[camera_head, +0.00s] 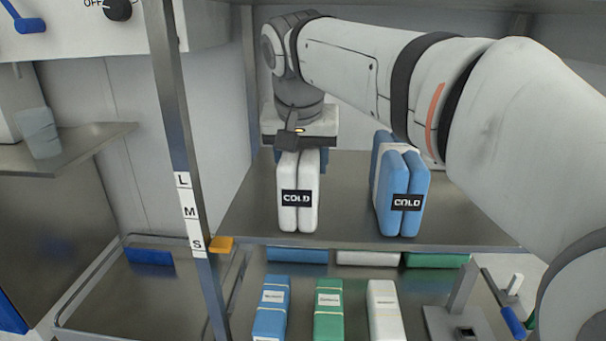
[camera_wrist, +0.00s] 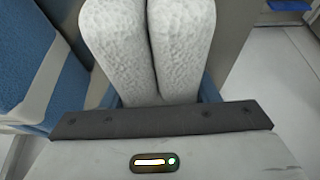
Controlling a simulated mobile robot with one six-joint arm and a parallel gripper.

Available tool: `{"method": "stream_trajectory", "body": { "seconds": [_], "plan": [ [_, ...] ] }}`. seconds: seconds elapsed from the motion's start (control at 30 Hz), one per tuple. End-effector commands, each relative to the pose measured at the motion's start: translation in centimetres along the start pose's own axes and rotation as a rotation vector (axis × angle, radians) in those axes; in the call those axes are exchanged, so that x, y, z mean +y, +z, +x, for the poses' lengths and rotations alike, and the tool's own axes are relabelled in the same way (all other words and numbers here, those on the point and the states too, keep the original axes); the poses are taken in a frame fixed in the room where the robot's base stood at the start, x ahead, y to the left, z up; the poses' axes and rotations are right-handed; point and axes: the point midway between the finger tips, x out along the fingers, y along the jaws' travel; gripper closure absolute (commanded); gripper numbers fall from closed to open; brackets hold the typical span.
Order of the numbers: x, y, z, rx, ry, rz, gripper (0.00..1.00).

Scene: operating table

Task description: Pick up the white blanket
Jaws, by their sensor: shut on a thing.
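The white blanket (camera_head: 298,212) is a folded, upright bundle with a black "COLD" label, on the left of the upper shelf in the head view. My gripper (camera_head: 300,154) is over its top, shut on it from above. In the wrist view the textured white blanket (camera_wrist: 150,45) fills the top middle, with the gripper (camera_wrist: 160,100) against it. The fingertips are mostly hidden. The blanket's lower end is at the shelf surface; I cannot tell whether it touches.
A blue blanket (camera_head: 402,205) with a "COLD" label stands to the right on the upper shelf (camera_head: 340,225). Blue, green and white packs (camera_head: 328,312) stand on the level below. A metal post (camera_head: 180,130) rises at left. The shelf between the two blankets is clear.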

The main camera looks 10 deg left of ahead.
Motion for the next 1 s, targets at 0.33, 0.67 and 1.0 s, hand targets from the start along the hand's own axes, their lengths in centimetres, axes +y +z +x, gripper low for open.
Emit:
{"method": "stream_trajectory", "body": {
  "seconds": [0.33,0.67,1.0],
  "plan": [
    [0.0,0.0,-0.1,0.001,-0.001,-0.001,0.77],
    [0.0,-0.2,-0.5,0.001,-0.001,0.0,0.77],
    [0.0,-0.5,-1.5,0.002,-0.001,0.0,0.77]
  ]
}}
